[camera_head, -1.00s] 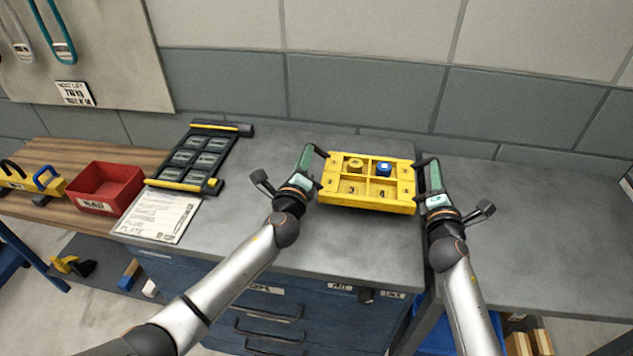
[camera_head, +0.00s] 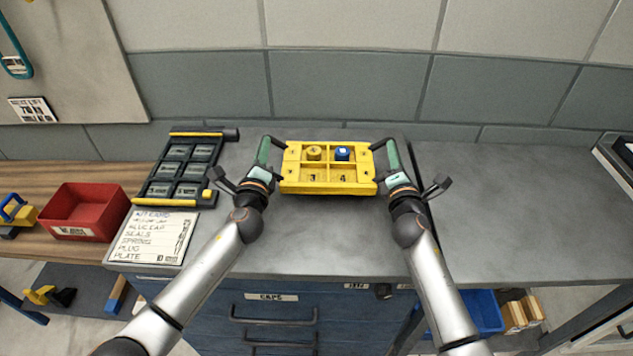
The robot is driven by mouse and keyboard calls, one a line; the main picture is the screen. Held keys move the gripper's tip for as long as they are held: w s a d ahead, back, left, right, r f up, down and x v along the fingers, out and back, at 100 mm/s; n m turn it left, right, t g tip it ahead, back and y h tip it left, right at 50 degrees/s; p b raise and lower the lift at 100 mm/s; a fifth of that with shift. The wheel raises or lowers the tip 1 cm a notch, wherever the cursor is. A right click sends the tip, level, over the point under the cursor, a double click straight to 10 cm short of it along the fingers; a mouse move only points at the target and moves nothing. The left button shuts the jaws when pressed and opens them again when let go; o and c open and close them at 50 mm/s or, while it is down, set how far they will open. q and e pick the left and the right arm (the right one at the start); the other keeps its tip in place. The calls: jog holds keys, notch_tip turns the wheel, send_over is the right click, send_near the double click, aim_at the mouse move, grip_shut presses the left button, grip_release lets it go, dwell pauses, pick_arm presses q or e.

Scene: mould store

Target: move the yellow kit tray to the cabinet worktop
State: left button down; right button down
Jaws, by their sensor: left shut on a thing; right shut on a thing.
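The yellow kit tray (camera_head: 328,187) is at the right part of the grey cabinet worktop (camera_head: 290,240), above the blue drawers. It holds a yellow round part (camera_head: 313,153) and a blue cap (camera_head: 342,153) in its back compartments; the front compartments, marked with numbers, look empty. My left gripper (camera_head: 273,152) is shut on the tray's left handle. My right gripper (camera_head: 386,155) is shut on its right handle. The tray looks level. I cannot tell whether its underside touches the worktop.
A dark rack with several compartments (camera_head: 180,168) and a printed list card (camera_head: 153,238) lie on the worktop's left. A red bin (camera_head: 85,212) stands on the wooden bench further left. A grey table (camera_head: 500,220) adjoins on the right and is largely clear. The worktop's front middle is clear.

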pick_arm(q)
jog(key=shift+a+r, duration=0.1)
jog(key=shift+a, duration=0.05)
pick_arm(e)
jog(key=shift+a+r, duration=0.1)
jog(key=shift+a, duration=0.05)
pick_arm(q)
jog(key=shift+f, duration=0.25)
pick_arm(e)
jog(key=shift+f, duration=0.25)
